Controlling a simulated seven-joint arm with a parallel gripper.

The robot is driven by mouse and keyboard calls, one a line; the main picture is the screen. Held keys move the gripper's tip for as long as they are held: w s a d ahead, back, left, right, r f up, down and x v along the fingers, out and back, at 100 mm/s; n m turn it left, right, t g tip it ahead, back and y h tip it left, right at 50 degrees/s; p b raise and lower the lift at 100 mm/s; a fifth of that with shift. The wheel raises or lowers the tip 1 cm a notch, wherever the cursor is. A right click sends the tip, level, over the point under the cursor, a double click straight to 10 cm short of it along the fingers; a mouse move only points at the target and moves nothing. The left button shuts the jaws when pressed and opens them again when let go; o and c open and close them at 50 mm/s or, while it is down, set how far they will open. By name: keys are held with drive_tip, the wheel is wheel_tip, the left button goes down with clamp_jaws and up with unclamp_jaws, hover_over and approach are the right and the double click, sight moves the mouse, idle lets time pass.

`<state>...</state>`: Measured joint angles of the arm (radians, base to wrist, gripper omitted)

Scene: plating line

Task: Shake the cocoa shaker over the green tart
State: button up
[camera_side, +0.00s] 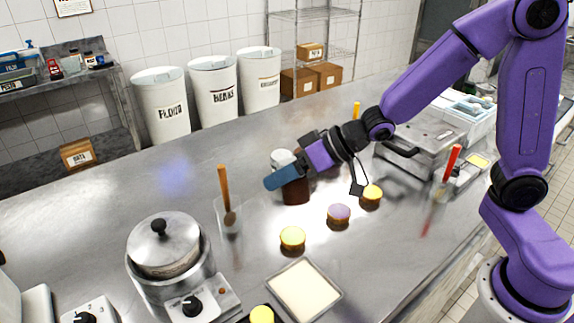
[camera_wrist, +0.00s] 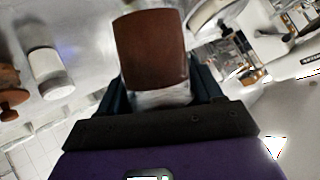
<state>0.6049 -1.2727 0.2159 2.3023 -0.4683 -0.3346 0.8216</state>
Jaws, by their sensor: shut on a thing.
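My gripper (camera_side: 285,180) is shut on the cocoa shaker (camera_side: 295,191), a brown cylinder, near the middle of the counter. In the wrist view the brown shaker (camera_wrist: 152,48) sits between the dark blue fingers, with a whitish part close to the palm. I cannot tell whether its base touches the counter.
A lidded pot (camera_side: 166,250) stands front left. A clear container with a wooden-handled tool (camera_side: 224,185) is left of the shaker. A cream tray (camera_side: 304,289) lies in front. A metal appliance (camera_side: 424,145) is at right.

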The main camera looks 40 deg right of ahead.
sight(286, 199)
drive_tip(key=m, duration=0.1)
drive_tip(key=s+a+m+g, duration=0.1)
drive_tip(key=f+m+g, duration=0.1)
drive_tip(key=shift+s+a+m, duration=0.25)
drive_tip(key=shift+s+m, duration=0.15)
drive_tip(key=m, duration=0.1)
drive_tip(key=s+f+m+y, duration=0.1)
drive_tip(key=m, duration=0.1)
drive_tip(key=m+g, duration=0.1)
drive_tip(key=shift+s+a+f, duration=0.25)
drive_tip(key=shift+s+a, duration=0.1)
drive_tip(key=shift+a, duration=0.05)
drive_tip(key=f+m+t+y, duration=0.1)
drive_tip(key=m, duration=0.3)
drive_tip(key=w+f+m+t+y, duration=0.1)
drive_tip(key=f+m, duration=0.1)
drive_tip(key=m, duration=0.2)
drive_tip(key=f+m+t+y, duration=0.1)
drive_tip(key=f+m, duration=0.1)
drive_tip(key=m, duration=0.3)
drive_tip(key=shift+w+a+f+t, duration=0.2)
drive_tip(key=shift+w+a+t, duration=0.1)
drive_tip(key=shift+w+t, duration=0.1)
drive_tip(key=shift+r, duration=0.15)
idle(2.4)
